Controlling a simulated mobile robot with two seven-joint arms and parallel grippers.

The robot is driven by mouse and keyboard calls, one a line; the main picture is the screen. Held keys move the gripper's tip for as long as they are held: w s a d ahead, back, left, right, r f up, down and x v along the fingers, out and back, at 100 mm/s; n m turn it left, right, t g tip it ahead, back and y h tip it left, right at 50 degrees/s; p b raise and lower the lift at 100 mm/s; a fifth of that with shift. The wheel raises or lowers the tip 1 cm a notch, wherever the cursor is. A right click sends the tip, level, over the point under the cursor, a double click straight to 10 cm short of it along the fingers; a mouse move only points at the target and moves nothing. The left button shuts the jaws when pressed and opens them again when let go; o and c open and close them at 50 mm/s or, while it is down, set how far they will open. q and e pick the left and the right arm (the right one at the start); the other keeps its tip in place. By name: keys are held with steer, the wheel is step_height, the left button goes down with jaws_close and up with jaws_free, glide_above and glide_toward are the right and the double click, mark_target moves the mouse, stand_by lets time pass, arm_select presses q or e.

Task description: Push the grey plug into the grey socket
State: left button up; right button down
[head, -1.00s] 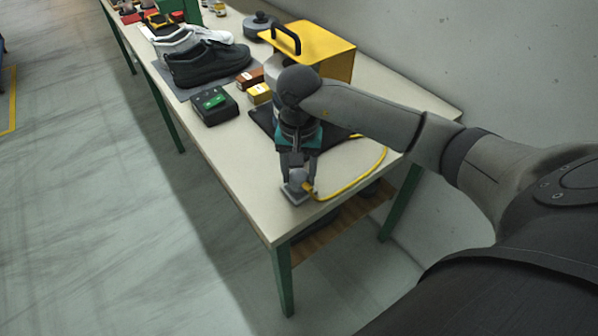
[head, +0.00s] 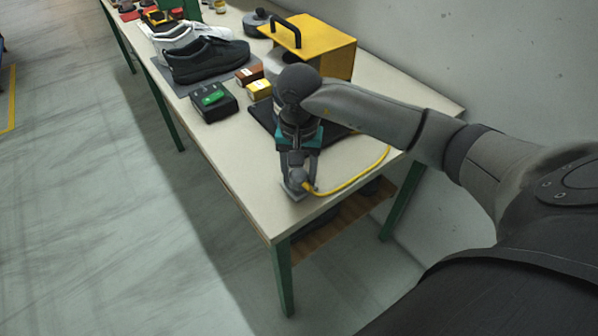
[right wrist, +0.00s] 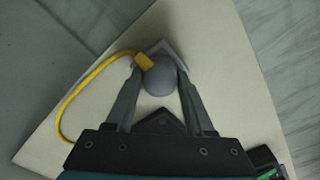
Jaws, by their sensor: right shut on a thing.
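The grey plug (head: 297,181) is a rounded grey piece with a yellow cable (head: 349,184) coming out of its side. My right gripper (head: 298,177) points down and is shut on it at the near end of the table. In the right wrist view the plug (right wrist: 159,82) sits between the two fingers. The grey socket (head: 292,194) is a flat, squarish block on the table under the plug. Its edge also shows past the plug in the right wrist view (right wrist: 174,50). The plug hides most of it, so I cannot tell how deep the plug sits. My left gripper is not in view.
A yellow case (head: 327,50) with a black handle stands behind my right arm. The near table edge is close to the socket.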

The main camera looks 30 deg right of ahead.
steer(key=shift+c, duration=1)
jaws_free()
step_height(320, 180, up, 15)
steer(key=p, duration=0.1)
